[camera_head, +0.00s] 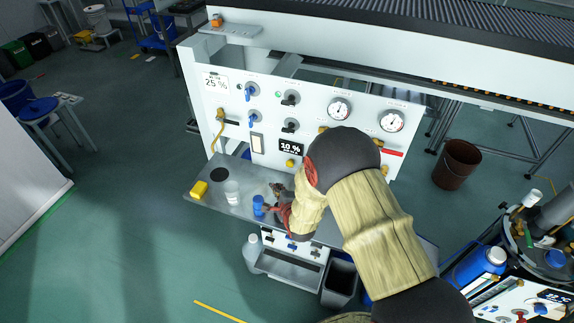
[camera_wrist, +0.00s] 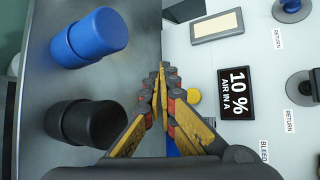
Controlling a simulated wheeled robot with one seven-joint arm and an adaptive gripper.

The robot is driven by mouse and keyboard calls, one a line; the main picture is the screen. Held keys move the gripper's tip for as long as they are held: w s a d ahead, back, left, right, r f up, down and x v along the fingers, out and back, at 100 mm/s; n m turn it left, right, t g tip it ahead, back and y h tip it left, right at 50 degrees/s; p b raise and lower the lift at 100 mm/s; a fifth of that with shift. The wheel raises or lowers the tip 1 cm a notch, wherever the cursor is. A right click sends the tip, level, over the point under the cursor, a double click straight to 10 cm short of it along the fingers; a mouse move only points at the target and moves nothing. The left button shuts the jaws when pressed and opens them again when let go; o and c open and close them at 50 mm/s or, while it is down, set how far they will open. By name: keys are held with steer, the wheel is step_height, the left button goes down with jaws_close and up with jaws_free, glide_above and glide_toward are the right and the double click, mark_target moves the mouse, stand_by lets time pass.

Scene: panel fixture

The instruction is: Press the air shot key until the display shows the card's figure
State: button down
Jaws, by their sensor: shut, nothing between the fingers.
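The display (camera_head: 290,147) on the white panel reads 10 %; in the wrist view the display (camera_wrist: 237,92) reads "10 % AIR IN A". The card (camera_head: 215,82) at the panel's upper left shows 25 %. My gripper (camera_head: 276,188) is shut and empty, in front of the panel over the shelf. In the wrist view its fingertips (camera_wrist: 161,70) are together, and contact with the key cannot be seen.
A black-capped bottle (camera_wrist: 88,122) stands near my gripper.

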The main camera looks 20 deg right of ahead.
mark_target(290, 163)
steer(key=shift+w, duration=0.1)
steer(key=w+d, duration=0.1)
steer(key=w, duration=0.1)
steer(key=w+d, duration=0.3)
steer(key=w, duration=0.1)
steer(key=shift+d+f+b, duration=0.1)
steer(key=shift+d+b, duration=0.1)
steer(key=shift+b, duration=0.2)
steer(key=shift+w+d, duration=0.4)
steer(key=shift+w, duration=0.1)
steer(key=shift+w+d, duration=0.1)
stand_by(0.9)
steer(key=shift+w+d+b, duration=0.15)
steer(key=shift+w+b, duration=0.05)
steer(key=shift+b, duration=0.2)
steer(key=shift+w+d, duration=0.4)
steer(key=shift+w, duration=0.1)
stand_by(0.8)
stand_by(0.4)
steer(key=shift+s+a, duration=0.65)
steer(key=shift+s, duration=0.15)
steer(key=shift+s, duration=0.1)
